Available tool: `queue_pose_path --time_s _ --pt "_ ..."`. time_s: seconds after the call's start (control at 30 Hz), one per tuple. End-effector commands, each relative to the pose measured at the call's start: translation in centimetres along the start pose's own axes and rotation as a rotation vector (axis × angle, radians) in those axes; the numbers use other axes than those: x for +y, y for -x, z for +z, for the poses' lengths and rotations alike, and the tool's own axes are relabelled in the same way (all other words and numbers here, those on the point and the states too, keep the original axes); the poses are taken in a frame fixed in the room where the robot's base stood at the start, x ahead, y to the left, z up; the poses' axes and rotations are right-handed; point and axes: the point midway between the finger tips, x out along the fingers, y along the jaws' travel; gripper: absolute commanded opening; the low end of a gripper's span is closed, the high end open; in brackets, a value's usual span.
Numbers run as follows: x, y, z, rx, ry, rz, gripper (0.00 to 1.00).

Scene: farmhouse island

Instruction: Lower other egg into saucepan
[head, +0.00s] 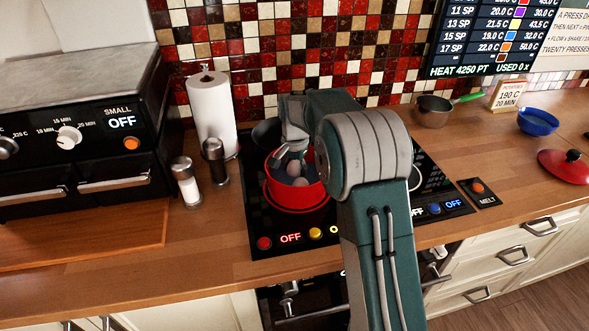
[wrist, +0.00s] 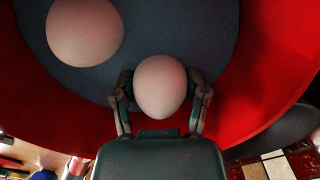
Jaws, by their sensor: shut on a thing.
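The red saucepan (head: 296,196) stands on the black hob, with blue-grey liquid or base inside; its red wall (wrist: 268,60) also shows in the wrist view. My gripper (wrist: 160,88) is shut on a pale egg (wrist: 160,86), one finger on each side, over the saucepan's inside. Another pale egg (wrist: 85,32) is in the saucepan, apart from the held egg, at the upper left of the wrist view. In the head view my arm hides part of the saucepan's right side. I cannot tell whether the held egg touches the bottom.
A salt shaker (head: 186,180), a dark pepper shaker (head: 215,161) and a paper towel roll (head: 211,118) stand left of the hob (head: 262,236). A small pot (head: 435,112), a blue bowl (head: 538,121) and a red lid (head: 568,166) are on the right counter.

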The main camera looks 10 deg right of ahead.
Motion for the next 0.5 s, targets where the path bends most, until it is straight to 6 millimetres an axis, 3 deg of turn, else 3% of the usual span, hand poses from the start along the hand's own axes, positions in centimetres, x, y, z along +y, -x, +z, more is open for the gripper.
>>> queue_pose_path --time_s 0.5 --pt "0.0 -0.67 0.0 0.0 0.0 0.0 0.1"
